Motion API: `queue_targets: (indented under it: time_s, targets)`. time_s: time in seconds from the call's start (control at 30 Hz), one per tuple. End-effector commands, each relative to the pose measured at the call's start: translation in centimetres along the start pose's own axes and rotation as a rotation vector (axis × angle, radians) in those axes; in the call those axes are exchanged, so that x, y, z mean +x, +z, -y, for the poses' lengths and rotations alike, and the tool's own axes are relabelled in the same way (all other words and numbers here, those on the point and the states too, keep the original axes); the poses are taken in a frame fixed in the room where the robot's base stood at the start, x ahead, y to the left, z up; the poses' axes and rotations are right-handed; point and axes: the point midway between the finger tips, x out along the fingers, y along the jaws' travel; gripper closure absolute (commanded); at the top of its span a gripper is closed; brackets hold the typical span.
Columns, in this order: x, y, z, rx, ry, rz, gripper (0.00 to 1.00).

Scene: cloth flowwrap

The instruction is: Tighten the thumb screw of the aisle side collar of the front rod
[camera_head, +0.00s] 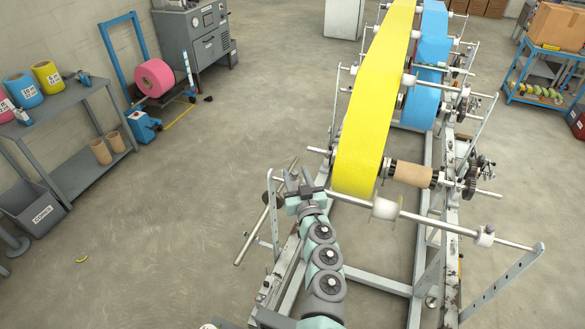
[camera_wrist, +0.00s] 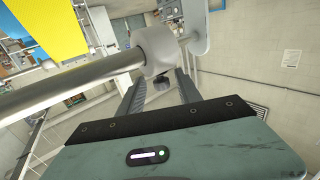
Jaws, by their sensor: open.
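The front rod (camera_head: 450,227) runs across the near end of the machine; its end near my gripper shows large in the wrist view (camera_wrist: 70,90). A white collar (camera_wrist: 156,50) sits on it beside a grey end plate (camera_wrist: 196,25). A small dark piece, seemingly the thumb screw (camera_wrist: 161,83), shows below the collar between my fingers. My gripper (camera_head: 302,181) is open, its fingers (camera_wrist: 158,84) on either side of that piece; contact cannot be told. In the head view my gripper hides this collar. Other white collars (camera_head: 385,208) (camera_head: 485,236) sit farther right.
The yellow web (camera_head: 372,110) hangs just right of my gripper, with a cardboard core (camera_head: 411,173) beside it. A slanted bar (camera_head: 254,228) stands out to the left. The aisle floor farther left is mostly clear, up to a grey shelf (camera_head: 75,160).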

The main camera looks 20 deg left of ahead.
Motion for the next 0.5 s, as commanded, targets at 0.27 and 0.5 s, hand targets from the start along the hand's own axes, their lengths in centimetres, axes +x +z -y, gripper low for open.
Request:
queue_targets:
  time_s: [0.27, 0.5]
  targets:
    - [2.3, -0.1, 0.0, 0.004, 0.002, -0.004, 0.59]
    - [3.4, 0.0, 0.0, 0.003, 0.002, -0.001, 0.59]
